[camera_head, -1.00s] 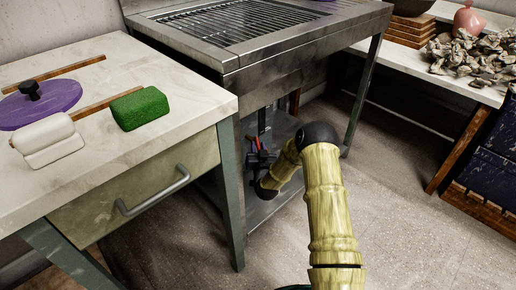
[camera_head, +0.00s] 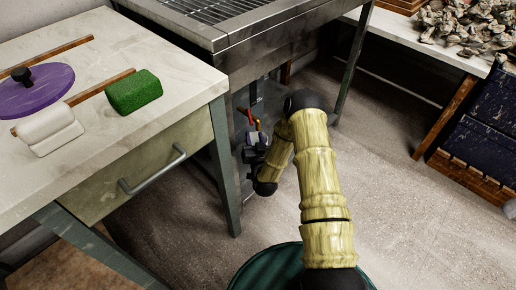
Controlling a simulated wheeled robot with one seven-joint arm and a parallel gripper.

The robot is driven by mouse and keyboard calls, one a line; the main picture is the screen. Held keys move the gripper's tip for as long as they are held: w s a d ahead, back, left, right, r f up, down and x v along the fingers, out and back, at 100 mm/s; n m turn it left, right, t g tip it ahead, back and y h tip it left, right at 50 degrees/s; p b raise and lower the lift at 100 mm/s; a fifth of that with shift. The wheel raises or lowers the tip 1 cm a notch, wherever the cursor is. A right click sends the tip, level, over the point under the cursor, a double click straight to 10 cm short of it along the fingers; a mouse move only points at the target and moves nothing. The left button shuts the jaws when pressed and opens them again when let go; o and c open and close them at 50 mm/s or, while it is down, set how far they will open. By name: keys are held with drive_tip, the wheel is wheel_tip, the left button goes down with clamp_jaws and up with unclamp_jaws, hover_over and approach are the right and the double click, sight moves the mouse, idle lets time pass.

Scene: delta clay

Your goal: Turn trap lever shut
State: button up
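A small red lever-like part (camera_head: 248,115), with a bit of yellow beside it, shows under the metal sink unit (camera_head: 222,62). I take it for the trap lever; it is too small to tell its exact position. My gripper (camera_head: 254,138) is under the sink, just below and close to the red part. I cannot tell whether it touches it. The fingers are dark and tiny here, and my arm's wrist hides part of that area, so their opening cannot be made out.
The table leg (camera_head: 225,170) is close left of my gripper.

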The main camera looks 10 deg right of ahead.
drive_tip(key=s+p, duration=0.2)
drive_tip(key=s, duration=0.5)
drive_tip(key=shift+a, duration=0.15)
drive_tip(key=c, duration=0.5)
drive_tip(key=shift+w+r, duration=0.2)
drive_tip(key=shift+r, duration=0.15)
clamp_jaws()
wheel_tip(320, 180, up, 15)
drive_tip(key=s+n+g+y+p, duration=0.1)
drive_tip(key=n+g+y+p, duration=0.1)
drive_tip(key=n+g+p, duration=0.45)
drive_tip(key=s+r+m+g+p, duration=0.1)
drive_tip(key=s+r+m+g, duration=0.1)
drive_tip(key=s+r+g, duration=0.2)
drive_tip(key=s+d+r+m+g+h+p, duration=0.1)
drive_tip(key=s+r+g, duration=0.4)
drive_tip(key=s+r, duration=0.5)
drive_tip(key=s, duration=0.7)
drive_tip(key=shift+s+d+m, duration=0.25)
drive_tip(key=shift+m, duration=0.1)
drive_tip(key=shift+r, duration=0.1)
